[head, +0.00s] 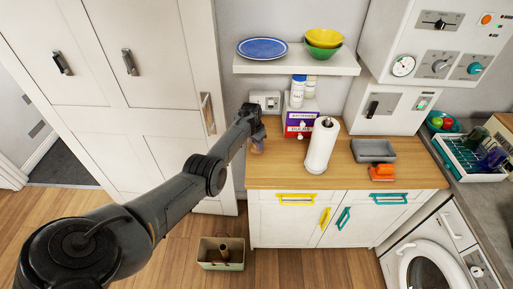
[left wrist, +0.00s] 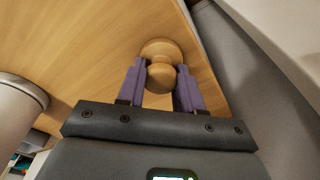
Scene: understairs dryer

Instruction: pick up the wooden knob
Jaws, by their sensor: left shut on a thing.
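The wooden knob (left wrist: 160,76) is a light, rounded turned piece with a wider far end, seen in the left wrist view between the two purple fingers of my left gripper (left wrist: 160,88). The fingers are shut on it from both sides. The wooden counter surface (left wrist: 90,60) shows behind it; I cannot tell whether the knob touches it. In the head view my left gripper (head: 257,144) is at the counter's left back part, left of the bulbs box, and the knob is mostly hidden there. My right gripper is not in view.
A paper towel roll (head: 321,146) stands right of the gripper, with the bulbs box (head: 300,124) behind. A grey tray (head: 373,150) and an orange item (head: 382,171) lie farther right. A wall shelf (head: 297,67) hangs above. A bin (head: 221,254) stands on the floor.

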